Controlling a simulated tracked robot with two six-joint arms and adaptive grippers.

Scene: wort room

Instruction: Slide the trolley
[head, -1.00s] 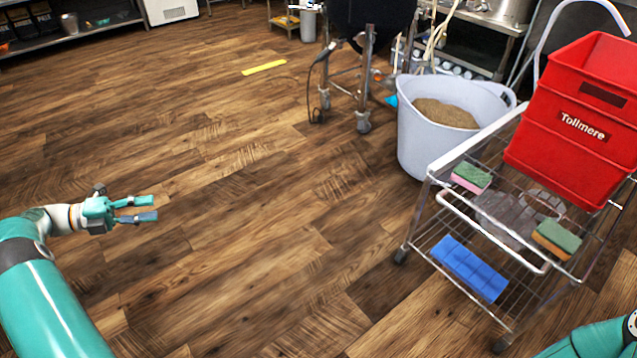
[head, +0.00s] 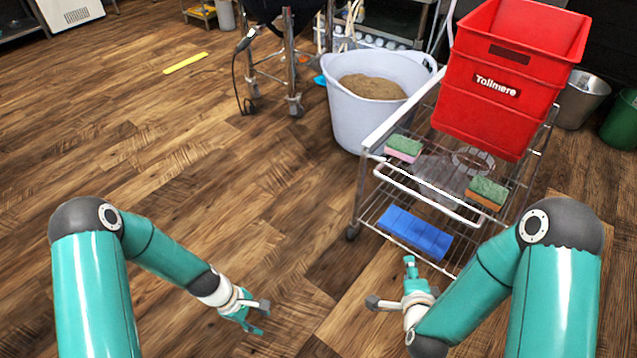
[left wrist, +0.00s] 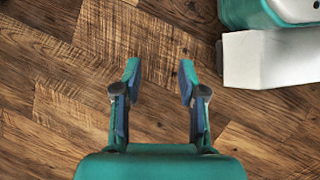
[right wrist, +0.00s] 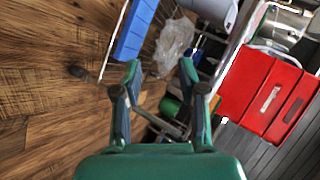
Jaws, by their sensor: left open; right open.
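The trolley (head: 364,190) is a wire-shelved metal cart on castors, right of centre in the head view. A red Tollmere crate (head: 490,115), two sponges (head: 404,147) and a clear crumpled item (head: 440,172) are on its upper shelf. A blue item (head: 415,232) lies on its lower shelf. My left gripper (head: 262,318) is open and empty over bare floor, left of the trolley. My right gripper (head: 390,280) is open and empty, in front of the trolley's near side and apart from it. The right wrist view shows the trolley beyond the open fingers (right wrist: 160,75).
A pale tub (head: 360,125) of brown grain stands directly left of and behind the trolley. A wheeled metal stand (head: 290,60) is farther back. A yellow strip (head: 186,62) lies on the floor. A metal bucket (head: 582,98) and green bin (head: 622,120) stand right.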

